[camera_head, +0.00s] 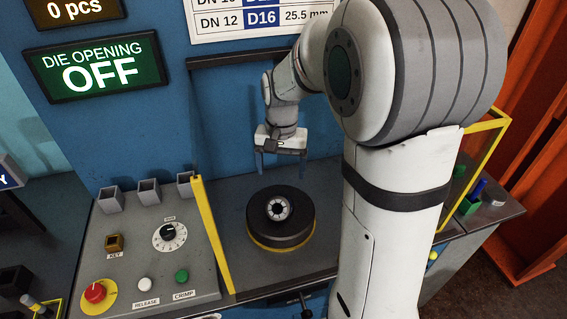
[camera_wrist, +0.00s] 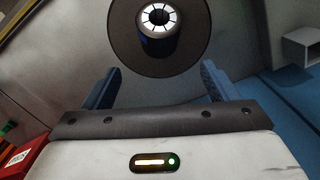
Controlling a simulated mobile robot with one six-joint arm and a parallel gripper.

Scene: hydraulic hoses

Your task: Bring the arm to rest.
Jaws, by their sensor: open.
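My gripper (camera_head: 281,162) hangs from my bent arm behind and above the round black crimp head (camera_head: 281,217). Its blue fingers point down and stand apart with nothing between them. The crimp head has a yellow ring at its base and a ring of light die segments around a dark centre. In the wrist view, my gripper (camera_wrist: 161,88) shows two blue fingers spread wide, and the die ring (camera_wrist: 160,18) lies beyond them at the top. The gripper does not appear to touch anything.
A control panel (camera_head: 150,255) with a red button (camera_head: 95,292), a dial and a green button stands at left, beside a yellow guard bar (camera_head: 213,235). A sign (camera_head: 95,68) reads "DIE OPENING OFF". A yellow frame (camera_head: 485,150) stands at right, partly behind my arm.

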